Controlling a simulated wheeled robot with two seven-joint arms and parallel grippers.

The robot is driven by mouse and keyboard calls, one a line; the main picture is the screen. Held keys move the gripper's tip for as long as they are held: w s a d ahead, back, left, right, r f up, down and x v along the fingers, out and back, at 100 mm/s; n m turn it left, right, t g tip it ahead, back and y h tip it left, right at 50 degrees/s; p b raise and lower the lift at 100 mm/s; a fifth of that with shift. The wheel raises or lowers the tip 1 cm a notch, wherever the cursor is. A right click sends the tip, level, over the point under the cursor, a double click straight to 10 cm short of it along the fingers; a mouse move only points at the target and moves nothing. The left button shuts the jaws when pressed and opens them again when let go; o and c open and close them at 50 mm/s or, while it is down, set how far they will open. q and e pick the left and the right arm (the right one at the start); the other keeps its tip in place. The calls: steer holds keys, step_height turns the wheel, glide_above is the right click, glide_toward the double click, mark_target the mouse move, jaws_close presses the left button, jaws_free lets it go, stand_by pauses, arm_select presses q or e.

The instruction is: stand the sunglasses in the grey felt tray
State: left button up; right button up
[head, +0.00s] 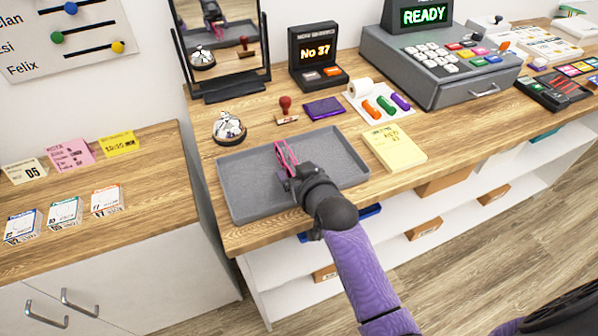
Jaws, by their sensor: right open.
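The grey felt tray (240,195) lies on the wooden counter, below the mirror. A thin pink frame (286,154), which looks like the sunglasses, stands upright over the tray's middle, right at the gripper. My right gripper (284,174) reaches in over the tray from the lower right. It is open, with its fingers at the lower part of the pink frame. The gripper hides part of the frame, so I cannot tell whether it touches the tray floor. My left gripper is not in view.
A silver bell (229,128), red-handled stamp (286,108) and purple pad (324,108) stand behind the tray. A yellow notepad (395,148) lies to its right. The mirror (225,85) and cash register (440,65) stand farther back. A lower side counter (150,160) holds small cards.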

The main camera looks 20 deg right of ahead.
steer(key=shift+s+r, duration=0.2)
steer(key=shift+r, duration=0.05)
steer(key=p+v, duration=0.4)
steer(key=v, duration=0.7)
steer(key=s+f+g, duration=0.2)
steer(key=s+f, duration=0.2)
steer(key=f, duration=0.4)
steer(key=s+a+f+n+g, duration=0.1)
steer(key=s+f+g, duration=0.25)
steer(key=f, duration=0.45)
steer(key=s+f+g, duration=0.2)
steer(key=s+f, duration=0.3)
steer(key=f, duration=0.2)
steer(key=s+d+f+g, duration=0.1)
steer(key=s+f, duration=0.3)
steer(key=s, duration=0.5)
steer(key=s+d+f+n+g, duration=0.1)
steer(key=s+f+g, duration=0.3)
steer(key=s, duration=0.6)
steer(key=shift+d+f+h, duration=0.3)
steer(key=shift+d+f, duration=0.1)
steer(key=shift+f, duration=0.2)
steer(key=shift+s+g, duration=0.1)
steer(key=shift+g, duration=0.15)
